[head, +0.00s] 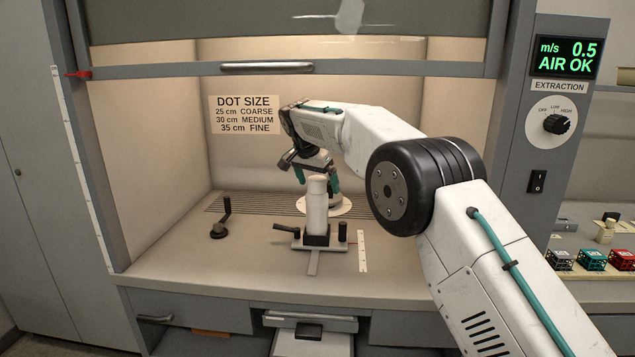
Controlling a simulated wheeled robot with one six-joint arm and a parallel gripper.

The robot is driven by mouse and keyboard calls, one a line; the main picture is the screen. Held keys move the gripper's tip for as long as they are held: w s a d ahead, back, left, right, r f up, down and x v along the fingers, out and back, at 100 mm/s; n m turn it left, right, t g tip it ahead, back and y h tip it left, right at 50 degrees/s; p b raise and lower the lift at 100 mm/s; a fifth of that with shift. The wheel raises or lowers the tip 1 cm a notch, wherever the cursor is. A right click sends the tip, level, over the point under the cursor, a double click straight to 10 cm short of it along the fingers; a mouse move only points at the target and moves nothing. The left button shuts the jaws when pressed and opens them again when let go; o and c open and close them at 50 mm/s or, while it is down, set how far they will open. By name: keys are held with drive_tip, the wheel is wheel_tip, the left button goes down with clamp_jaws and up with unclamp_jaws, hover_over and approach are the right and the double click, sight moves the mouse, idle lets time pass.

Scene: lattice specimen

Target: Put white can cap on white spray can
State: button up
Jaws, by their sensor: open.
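The white spray can (317,212) stands upright in a black holder (317,240) on the floor of the fume hood. My gripper (317,180) is inside the hood, pointing down, with its teal fingers apart. In the picture the fingers flank the upper end of the can; I cannot tell whether they are around it or behind it. No separate white can cap can be made out; I cannot tell whether the pale top of the can is the cap.
A white round plate (338,208) lies behind the can, partly hidden. A black crank-like piece (220,222) stands to the left. A white scale strip (362,250) lies to the right. The raised sash (180,71) crosses above. Bare hood floor (170,255) is free at front left.

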sight(316, 178)
drive_tip(key=shift+r, duration=0.15)
drive_tip(key=shift+v, duration=2.4)
drive_tip(key=shift+s+a+r, duration=0.1)
drive_tip(key=shift+s+r, duration=0.05)
drive_tip(key=shift+r, duration=0.25)
drive_tip(key=s+a, duration=0.6)
drive_tip(key=s, duration=0.4)
drive_tip(key=shift+a, duration=0.2)
drive_tip(key=shift+s+r, duration=0.15)
